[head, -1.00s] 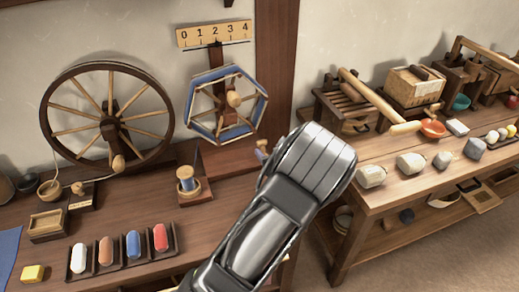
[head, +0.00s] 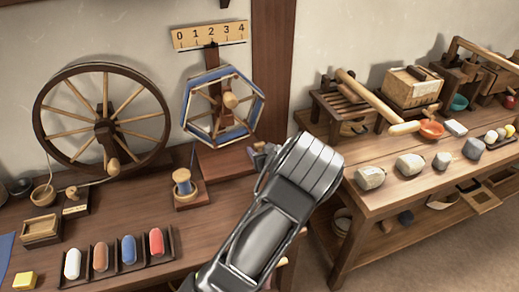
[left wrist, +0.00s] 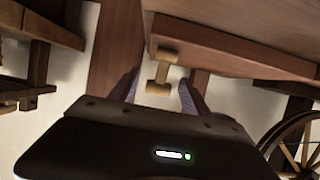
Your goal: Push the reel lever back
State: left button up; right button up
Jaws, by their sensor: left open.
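The reel (head: 190,92), a six-sided frame wound with blue yarn, stands upright at the back of the left table in the head view. Its wooden base runs toward my left gripper (head: 262,158), at the base's right end. In the left wrist view a short pale wooden lever (left wrist: 158,86) with a knobbed end sticks out from the base's edge. My left gripper (left wrist: 160,95) is open, with one finger on each side of the lever. I cannot tell whether either finger touches it. In the head view the gripper and arm mostly hide the lever. My right gripper is not in view.
A spinning wheel (head: 45,90) stands left of the reel, with a small spool (head: 183,184) in front. A tray (head: 133,268) of coloured rolls lies at the table's front. A number board (head: 211,35) hangs above. A second table (head: 385,200) with stones stands to the right.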

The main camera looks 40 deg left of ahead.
pick_arm(q)
jog(key=shift+x, duration=0.9)
jog(key=shift+c, duration=0.6)
grip_shut()
